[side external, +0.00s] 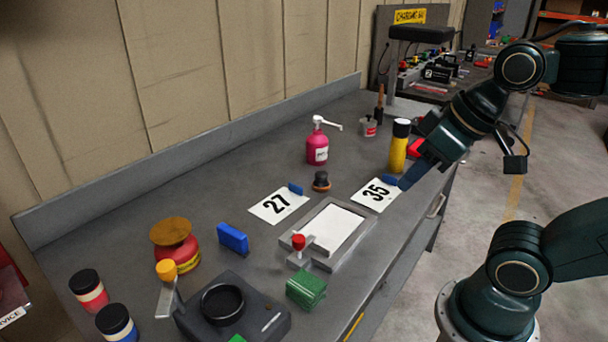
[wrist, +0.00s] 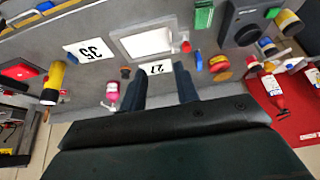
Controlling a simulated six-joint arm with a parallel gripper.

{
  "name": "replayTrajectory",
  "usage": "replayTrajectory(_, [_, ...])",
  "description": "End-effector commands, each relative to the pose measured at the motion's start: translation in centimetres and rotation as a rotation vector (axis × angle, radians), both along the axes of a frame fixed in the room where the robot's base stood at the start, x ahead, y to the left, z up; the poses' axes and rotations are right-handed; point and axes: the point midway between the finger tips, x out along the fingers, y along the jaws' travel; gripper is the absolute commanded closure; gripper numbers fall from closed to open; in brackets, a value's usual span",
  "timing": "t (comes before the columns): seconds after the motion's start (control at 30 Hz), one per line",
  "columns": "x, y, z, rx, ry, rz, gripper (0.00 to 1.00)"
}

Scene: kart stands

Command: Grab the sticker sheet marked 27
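The white sheet marked 27 (side external: 279,205) lies flat on the grey bench, with a small blue piece (side external: 296,188) at its far right corner. In the wrist view the sheet marked 27 (wrist: 158,68) shows between my fingertips but beyond them, partly hidden by the fingers. A similar sheet marked 35 (side external: 375,195) lies to its right. My gripper (side external: 413,177) is above the bench's right side, close to the sheet marked 35 in the side view. In the wrist view my gripper (wrist: 158,76) has its two fingers apart with nothing held.
A framed tray (side external: 345,222) with a white panel lies between the sheets and nearer the camera. A pink pump bottle (side external: 318,148), a small dark-topped stamp (side external: 321,181) and a yellow bottle (side external: 399,150) stand behind. A blue block (side external: 233,238) lies left of sheet 27.

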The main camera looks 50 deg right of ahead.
Motion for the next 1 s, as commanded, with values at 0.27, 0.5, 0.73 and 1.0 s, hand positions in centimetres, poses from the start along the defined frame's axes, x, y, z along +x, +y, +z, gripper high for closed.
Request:
replayTrajectory(0.27, [1.9,-0.3,1.2,-0.005,0.031,-0.004,0.69])
replayTrajectory(0.5, [6.1,-1.0,3.0,-0.014,0.089,-0.011,0.69])
replayTrajectory(0.73, [10.9,-2.1,4.0,-0.02,0.152,-0.016,0.69])
replayTrajectory(1.0, [16.6,-3.7,3.9,-0.022,0.226,-0.021,0.69])
